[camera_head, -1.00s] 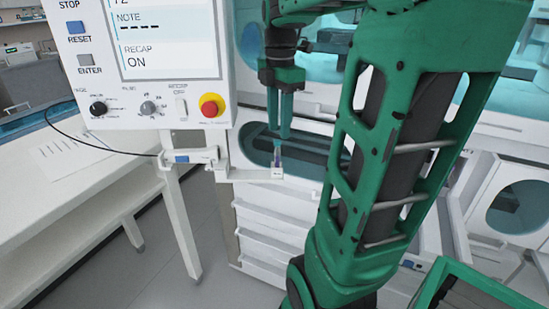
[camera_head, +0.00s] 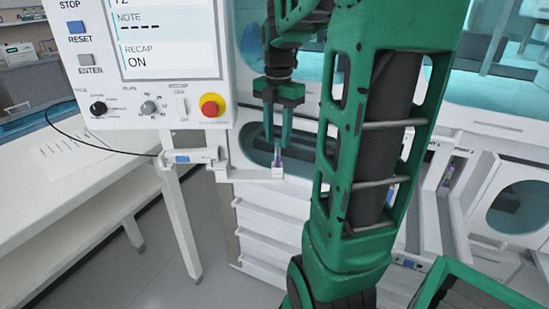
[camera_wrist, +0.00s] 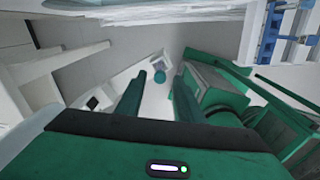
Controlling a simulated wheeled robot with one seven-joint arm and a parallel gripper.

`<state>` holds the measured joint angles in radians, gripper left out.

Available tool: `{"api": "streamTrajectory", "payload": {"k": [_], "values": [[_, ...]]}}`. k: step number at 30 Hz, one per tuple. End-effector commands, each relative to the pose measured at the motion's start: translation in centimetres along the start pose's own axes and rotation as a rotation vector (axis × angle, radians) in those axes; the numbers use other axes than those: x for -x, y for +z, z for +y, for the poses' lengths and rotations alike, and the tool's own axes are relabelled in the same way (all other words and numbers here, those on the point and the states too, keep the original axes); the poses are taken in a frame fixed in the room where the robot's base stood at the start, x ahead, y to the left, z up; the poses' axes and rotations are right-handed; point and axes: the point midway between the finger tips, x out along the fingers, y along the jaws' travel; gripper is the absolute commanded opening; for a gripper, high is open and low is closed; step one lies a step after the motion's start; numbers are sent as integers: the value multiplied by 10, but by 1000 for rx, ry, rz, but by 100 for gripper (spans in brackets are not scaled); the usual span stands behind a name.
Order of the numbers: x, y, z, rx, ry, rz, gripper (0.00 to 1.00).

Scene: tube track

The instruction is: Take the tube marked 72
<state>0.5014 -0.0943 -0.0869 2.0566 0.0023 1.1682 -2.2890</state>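A slim tube (camera_head: 278,158) with a purplish part stands upright in a small white holder (camera_head: 277,173) at the end of a white arm beside the control panel. No number is readable on it. My gripper (camera_head: 277,141) points down just above it, fingers apart. In the wrist view my gripper (camera_wrist: 160,78) is open, with a round teal top (camera_wrist: 160,76), apparently the tube's cap, between the fingertips. I cannot tell whether either finger touches it. A second tube (camera_head: 447,175) with a purplish part stands in a white track at the right.
The control panel (camera_head: 150,60) with screen and red button (camera_head: 212,105) stands close left of my gripper. A white machine with an oval recess (camera_head: 250,140) is behind the holder. A white table (camera_head: 70,170) is at the left.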

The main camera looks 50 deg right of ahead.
Motion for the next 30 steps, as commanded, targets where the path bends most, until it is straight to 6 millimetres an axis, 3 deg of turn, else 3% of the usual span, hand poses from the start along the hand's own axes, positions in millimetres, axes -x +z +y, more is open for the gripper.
{"api": "streamTrajectory", "payload": {"k": [7, 16, 17, 21, 30], "values": [[-33, 2, 2, 0, -2, 1, 34], [-38, 2, 2, 0, 0, 0, 34], [-38, 2, 2, 0, 0, 0, 32], [-38, 2, 2, 0, 0, 0, 3], [-37, 2, 2, -1, 0, 0, 0]]}}
